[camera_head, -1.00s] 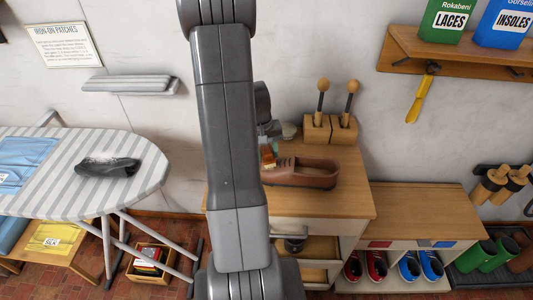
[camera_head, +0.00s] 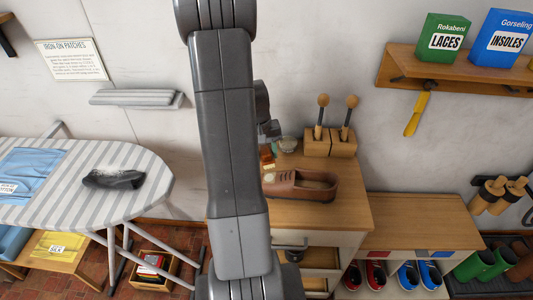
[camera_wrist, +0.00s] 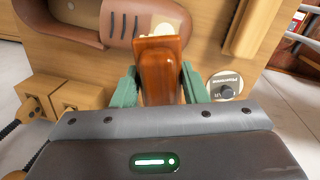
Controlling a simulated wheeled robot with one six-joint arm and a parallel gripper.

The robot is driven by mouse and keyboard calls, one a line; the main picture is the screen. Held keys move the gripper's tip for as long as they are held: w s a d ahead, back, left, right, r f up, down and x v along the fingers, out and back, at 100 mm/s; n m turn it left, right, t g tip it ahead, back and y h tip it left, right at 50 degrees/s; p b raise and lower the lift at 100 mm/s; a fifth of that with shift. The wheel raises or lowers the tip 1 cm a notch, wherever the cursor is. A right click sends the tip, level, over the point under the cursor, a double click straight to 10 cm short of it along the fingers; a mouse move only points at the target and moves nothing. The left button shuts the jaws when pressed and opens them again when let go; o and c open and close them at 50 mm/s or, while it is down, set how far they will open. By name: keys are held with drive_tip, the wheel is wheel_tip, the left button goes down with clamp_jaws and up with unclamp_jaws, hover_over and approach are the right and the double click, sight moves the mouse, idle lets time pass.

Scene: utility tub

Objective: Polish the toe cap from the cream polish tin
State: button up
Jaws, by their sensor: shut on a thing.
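My gripper (camera_wrist: 160,88) has green fingers shut on an orange-brown wooden handle (camera_wrist: 162,65), which also shows in the head view (camera_head: 266,155). It is over the bench, close to the toe end of a brown leather shoe (camera_head: 310,184). The shoe also shows at the top of the wrist view (camera_wrist: 75,22). A pale cream patch (camera_wrist: 168,20) shows at the handle's far end, by the toe cap; I cannot tell whether it touches the leather. A round, pale-labelled tin (camera_wrist: 222,78) with a dark knob is right of my fingers in the wrist view. My arm hides part of the bench.
Wooden blocks (camera_head: 330,144) holding two round-headed tools stand behind the shoe. A low cabinet (camera_head: 415,215) with shoes is to the right. A striped ironing board (camera_head: 130,205) stands to the left. A shelf (camera_head: 450,68) with boxes hangs at upper right.

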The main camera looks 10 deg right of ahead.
sight(265, 148)
drive_tip(key=shift+r, duration=0.1)
drive_tip(key=shift+a+r+p, duration=0.2)
drive_tip(key=shift+r+p, duration=0.85)
drive_tip(key=shift+r, duration=0.4)
drive_tip(key=shift+d+f, duration=0.1)
drive_tip(key=shift+f, duration=0.05)
drive_tip(key=shift+s+d+f+t+y+b, duration=0.15)
drive_tip(key=shift+d+f+y+b, duration=0.05)
drive_tip(key=shift+d+f+y, duration=0.3)
drive_tip(key=shift+s+d+f+t+y+b, duration=0.1)
drive_tip(key=shift+d+f+t+y+b, duration=0.1)
drive_tip(key=shift+d+f+y, duration=0.25)
drive_tip(key=shift+a, duration=0.1)
drive_tip(key=shift+h, duration=0.85)
drive_tip(key=shift+w+a+f+b, duration=0.1)
drive_tip(key=shift+a+f+b, duration=0.15)
drive_tip(key=shift+f+b, duration=1)
drive_tip(key=shift+w+a+f+b, duration=0.1)
drive_tip(key=shift+a+f+b, duration=0.1)
drive_tip(key=shift+f+b, duration=1)
drive_tip(key=shift+s+d+f+b, duration=0.15)
drive_tip(key=shift+f+b, duration=0.45)
drive_tip(key=shift+f, duration=0.35)
